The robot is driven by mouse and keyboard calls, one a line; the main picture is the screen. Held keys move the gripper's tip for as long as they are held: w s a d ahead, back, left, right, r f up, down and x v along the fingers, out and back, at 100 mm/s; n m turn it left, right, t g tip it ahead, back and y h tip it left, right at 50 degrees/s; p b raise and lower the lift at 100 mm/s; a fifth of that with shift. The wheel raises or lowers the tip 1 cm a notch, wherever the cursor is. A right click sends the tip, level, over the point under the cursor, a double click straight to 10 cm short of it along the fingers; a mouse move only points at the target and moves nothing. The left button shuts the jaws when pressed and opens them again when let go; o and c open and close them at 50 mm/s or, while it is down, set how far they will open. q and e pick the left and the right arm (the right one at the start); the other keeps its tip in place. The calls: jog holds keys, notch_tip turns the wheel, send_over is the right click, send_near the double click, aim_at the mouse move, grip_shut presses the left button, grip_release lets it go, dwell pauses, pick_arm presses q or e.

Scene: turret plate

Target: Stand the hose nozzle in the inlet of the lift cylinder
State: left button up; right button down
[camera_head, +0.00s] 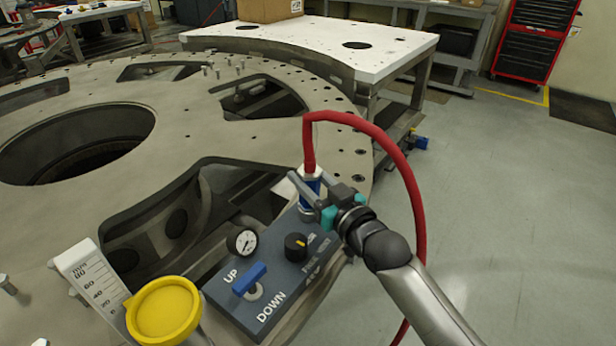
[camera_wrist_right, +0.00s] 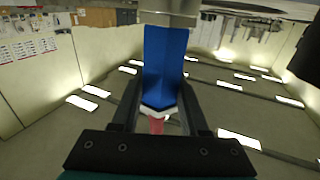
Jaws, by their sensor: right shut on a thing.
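The hose nozzle (camera_head: 309,190) is a blue sleeve with a pale collar, and a red hose rises from its top. My right gripper (camera_head: 312,191) is shut around the blue sleeve and holds it about upright above the far end of the control panel. In the right wrist view the blue nozzle (camera_wrist_right: 165,65) sits between the fingers, and a pale metal part shows at its far end. I cannot tell whether that part is the nozzle's tip or the inlet. A yellow round cap (camera_head: 163,311) stands at the front, perhaps the lift cylinder's top. My left gripper is not in view.
A white millimetre scale (camera_head: 92,278) stands beside the cap. The red hose (camera_head: 405,170) loops right over the plate edge. The turret plate (camera_head: 200,110) has large openings.

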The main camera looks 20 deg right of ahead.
jog(key=shift+c, duration=1.7)
grip_release()
jog(key=shift+f, duration=0.1)
jog(key=p+v, duration=0.1)
jog(key=v, duration=1.4)
jog(key=shift+p, duration=0.4)
jog(key=shift+d, duration=0.1)
